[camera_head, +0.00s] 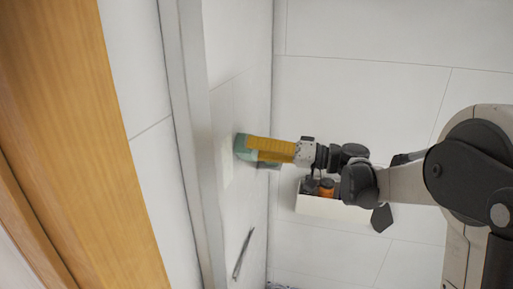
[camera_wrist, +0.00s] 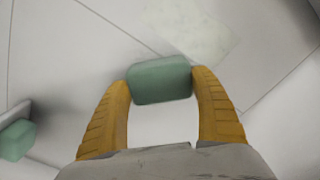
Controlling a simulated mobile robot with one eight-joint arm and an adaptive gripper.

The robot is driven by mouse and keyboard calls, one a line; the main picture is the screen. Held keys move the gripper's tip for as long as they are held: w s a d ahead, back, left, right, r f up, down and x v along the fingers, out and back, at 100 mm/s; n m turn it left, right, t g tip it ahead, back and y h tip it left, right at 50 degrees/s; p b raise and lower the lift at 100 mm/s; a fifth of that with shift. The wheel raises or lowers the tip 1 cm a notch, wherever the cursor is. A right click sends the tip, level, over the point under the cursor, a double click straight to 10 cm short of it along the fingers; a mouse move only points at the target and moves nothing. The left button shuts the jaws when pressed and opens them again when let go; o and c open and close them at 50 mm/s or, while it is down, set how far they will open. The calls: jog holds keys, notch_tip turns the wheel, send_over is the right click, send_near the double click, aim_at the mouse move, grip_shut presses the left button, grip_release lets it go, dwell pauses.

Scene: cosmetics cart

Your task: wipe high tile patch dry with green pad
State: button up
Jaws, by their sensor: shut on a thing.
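My gripper (camera_head: 246,149) is shut on the green pad (camera_head: 240,147), with its yellow fingers reaching left to the tiled wall. In the wrist view the green pad (camera_wrist: 160,80) sits between the two fingertips of my gripper (camera_wrist: 161,82). A slightly different-toned tile patch (camera_wrist: 188,32) shows on the wall just beyond the pad. A pale patch (camera_head: 227,160) also shows beside the pad in the head view. The pad is at or very close to the wall; I cannot tell whether it touches.
A second green block (camera_wrist: 16,140) is by a pale ledge at the wrist view's left. A white box (camera_head: 332,207) with dark and orange items is on the back wall, below my arm. A grey bar (camera_head: 243,254) is on the left wall. A wooden frame (camera_head: 85,150) stands at left.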

jog(key=shift+s+a+b, duration=0.15)
jog(key=shift+s+a, duration=0.45)
jog(key=shift+s, duration=1)
jog(key=shift+s+a+b, duration=0.1)
jog(key=shift+s+a, duration=0.45)
jog(key=shift+s, duration=1)
jog(key=shift+s+a+b, duration=0.15)
jog(key=shift+s+a, duration=0.45)
jog(key=shift+s, duration=1)
jog(key=shift+r+p, duration=0.7)
jog(key=shift+r, duration=0.3)
jog(key=shift+w+d+f+b, duration=0.1)
jog(key=shift+w+d+b, duration=0.2)
jog(key=shift+w, duration=0.45)
jog(key=shift+w+d+b, duration=0.15)
jog(key=shift+w+d, duration=0.1)
jog(key=shift+w, duration=0.5)
jog(key=shift+w+d+b, duration=0.3)
jog(key=shift+w+d, duration=0.5)
jog(key=shift+w, duration=1.45)
jog(key=shift+w+d+b, duration=0.35)
jog(key=shift+w+d, duration=0.5)
jog(key=shift+w, duration=1.35)
jog(key=shift+w+d+b, duration=0.3)
jog(key=shift+w+d, duration=0.5)
jog(key=shift+w, duration=1.45)
jog(key=shift+v, duration=3)
